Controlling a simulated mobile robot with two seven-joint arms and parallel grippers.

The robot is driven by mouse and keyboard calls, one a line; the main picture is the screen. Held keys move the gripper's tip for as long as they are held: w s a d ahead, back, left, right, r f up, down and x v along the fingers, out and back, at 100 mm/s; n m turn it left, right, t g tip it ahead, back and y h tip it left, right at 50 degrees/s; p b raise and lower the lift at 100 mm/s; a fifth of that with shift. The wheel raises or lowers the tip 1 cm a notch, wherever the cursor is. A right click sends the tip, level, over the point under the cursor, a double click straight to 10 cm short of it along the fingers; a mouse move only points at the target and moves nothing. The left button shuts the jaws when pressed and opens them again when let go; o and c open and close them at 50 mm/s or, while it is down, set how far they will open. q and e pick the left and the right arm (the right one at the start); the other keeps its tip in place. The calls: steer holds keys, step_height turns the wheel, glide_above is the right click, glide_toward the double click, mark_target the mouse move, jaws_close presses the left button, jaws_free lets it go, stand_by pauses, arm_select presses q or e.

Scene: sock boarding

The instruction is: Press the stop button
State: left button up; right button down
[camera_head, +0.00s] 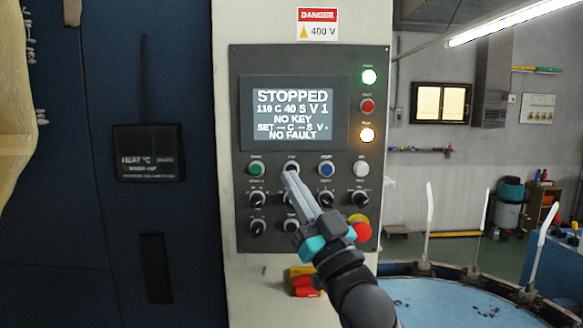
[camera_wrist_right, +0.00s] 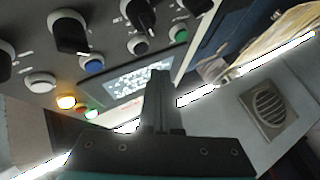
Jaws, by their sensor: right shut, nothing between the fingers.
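The dark stop button (camera_head: 291,166) with a pale ring sits in the panel's button row, between a green button (camera_head: 257,169) and a blue button (camera_head: 326,169). My right gripper (camera_head: 288,176) is shut and empty, its fingertips at the lower edge of the stop button in the head view. In the right wrist view the stop button (camera_wrist_right: 137,45) lies near the finger tips (camera_wrist_right: 159,74); I cannot tell whether they touch it. The screen (camera_head: 293,112) reads "STOPPED", "NO KEY" and "NO FAULT". My left gripper is not in view.
Black knobs (camera_head: 258,199) sit below the buttons, and a white button (camera_head: 362,169) is at the right. A red mushroom button (camera_head: 360,228) is partly behind my right gripper. Green (camera_head: 369,76) and amber (camera_head: 367,134) lamps glow. A blue round table (camera_head: 435,300) stands at lower right.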

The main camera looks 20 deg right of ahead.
steer(key=s, duration=0.3)
steer(key=shift+a+p, duration=0.35)
steer(key=shift+a, duration=0.05)
